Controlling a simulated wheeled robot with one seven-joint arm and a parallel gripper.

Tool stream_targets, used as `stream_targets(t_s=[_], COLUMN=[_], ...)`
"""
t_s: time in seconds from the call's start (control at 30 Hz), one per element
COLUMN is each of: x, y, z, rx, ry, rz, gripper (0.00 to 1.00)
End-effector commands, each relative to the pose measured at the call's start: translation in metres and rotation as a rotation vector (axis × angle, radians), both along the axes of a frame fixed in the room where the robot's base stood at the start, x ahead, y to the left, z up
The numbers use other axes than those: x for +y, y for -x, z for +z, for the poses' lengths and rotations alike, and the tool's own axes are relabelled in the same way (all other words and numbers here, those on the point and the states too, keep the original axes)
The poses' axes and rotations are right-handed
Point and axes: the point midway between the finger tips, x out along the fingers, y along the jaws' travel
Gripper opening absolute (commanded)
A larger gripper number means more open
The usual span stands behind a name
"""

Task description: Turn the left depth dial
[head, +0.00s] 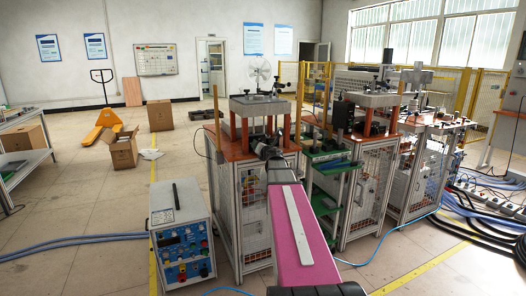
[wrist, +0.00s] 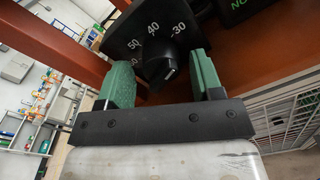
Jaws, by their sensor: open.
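The depth dial is a black knob (wrist: 160,68) on a black plate (wrist: 130,42) with white numbers such as 30, 40 and 50, in the upper middle of the wrist view. My gripper (wrist: 161,60) is open, with one green finger on each side of the knob. In the head view my gripper (head: 268,150) is at the front of the nearest press machine (head: 236,131). The dial cannot be made out there.
A dark sign with green letters (wrist: 238,8) is right of the dial plate, on the reddish-brown panel (wrist: 235,50). A green shelf stand (head: 330,165) is close right of my arm. A blue-white control box (head: 181,235) stands on the floor at left. Open floor lies further left.

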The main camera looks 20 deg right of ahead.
Motion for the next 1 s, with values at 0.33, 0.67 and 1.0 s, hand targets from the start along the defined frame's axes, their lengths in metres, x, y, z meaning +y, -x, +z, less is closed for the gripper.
stream_targets(t_s=[0.33,0.67,1.0], x=[0.0002,0.0014,0.0022], y=[0.0,0.0,0.0], z=[-0.0007,-0.0006,-0.001], rx=[-0.008,-0.018,-0.026], ry=[0.251,0.535,0.79], rz=[-0.002,-0.002,-0.002], gripper=[0.65,0.65,0.65])
